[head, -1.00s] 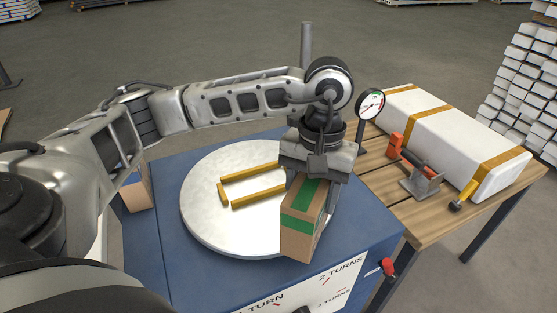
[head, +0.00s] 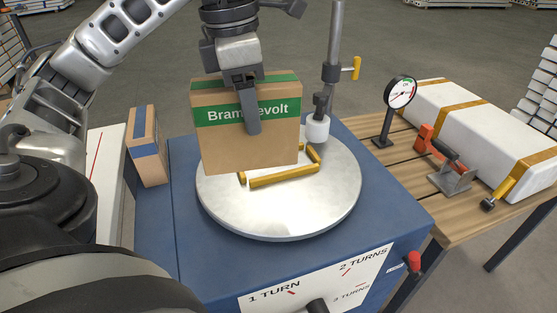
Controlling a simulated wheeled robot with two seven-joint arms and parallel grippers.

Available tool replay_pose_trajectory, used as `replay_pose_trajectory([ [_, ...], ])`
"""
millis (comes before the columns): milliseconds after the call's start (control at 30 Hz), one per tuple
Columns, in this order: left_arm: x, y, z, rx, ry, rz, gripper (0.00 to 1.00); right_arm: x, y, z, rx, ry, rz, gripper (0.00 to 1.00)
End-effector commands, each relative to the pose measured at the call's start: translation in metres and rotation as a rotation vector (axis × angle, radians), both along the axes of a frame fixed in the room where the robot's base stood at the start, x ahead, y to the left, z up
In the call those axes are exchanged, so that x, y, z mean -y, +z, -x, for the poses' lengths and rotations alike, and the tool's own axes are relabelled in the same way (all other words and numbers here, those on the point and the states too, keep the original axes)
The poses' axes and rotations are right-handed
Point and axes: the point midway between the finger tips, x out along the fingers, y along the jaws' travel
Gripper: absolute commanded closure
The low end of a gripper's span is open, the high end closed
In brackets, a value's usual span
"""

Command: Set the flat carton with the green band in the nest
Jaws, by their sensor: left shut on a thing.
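The flat carton with the green band (head: 225,145) is upright, its broad printed face toward me. My left gripper (head: 252,120) is shut on it from above, one finger across the front face. It hangs over the left and back part of the round turntable (head: 290,220); whether it touches the plate I cannot tell. My right gripper is not in view.
A carton with a blue band (head: 148,150) stands left of the turntable. A post with a white roller (head: 317,128) rises behind the plate. A gauge (head: 400,95), an orange-handled tool (head: 440,150) and a white strapped package (head: 480,125) are on the wooden table at right.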

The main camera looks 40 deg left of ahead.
Motion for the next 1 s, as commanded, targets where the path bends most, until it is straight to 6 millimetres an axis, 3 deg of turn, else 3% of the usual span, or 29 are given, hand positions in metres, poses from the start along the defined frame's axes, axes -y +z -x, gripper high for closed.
replay_pose_trajectory([
  [133, -0.005, 0.003, 0.005, 0.007, 0.113, 0.005, 0.81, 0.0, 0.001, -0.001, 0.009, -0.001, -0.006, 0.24],
  [233, -0.008, 0.0, -0.003, 0.006, 0.138, 0.009, 0.81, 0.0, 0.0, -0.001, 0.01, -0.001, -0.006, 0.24],
  [600, -0.038, -0.037, -0.082, 0.004, 0.139, 0.009, 0.81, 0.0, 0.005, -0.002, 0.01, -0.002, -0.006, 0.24],
  [800, -0.048, -0.073, -0.107, 0.004, 0.138, 0.006, 0.81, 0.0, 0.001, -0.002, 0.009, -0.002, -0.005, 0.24],
  [1000, -0.052, -0.086, -0.118, 0.007, 0.136, 0.006, 0.81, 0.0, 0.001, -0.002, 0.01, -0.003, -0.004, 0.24],
])
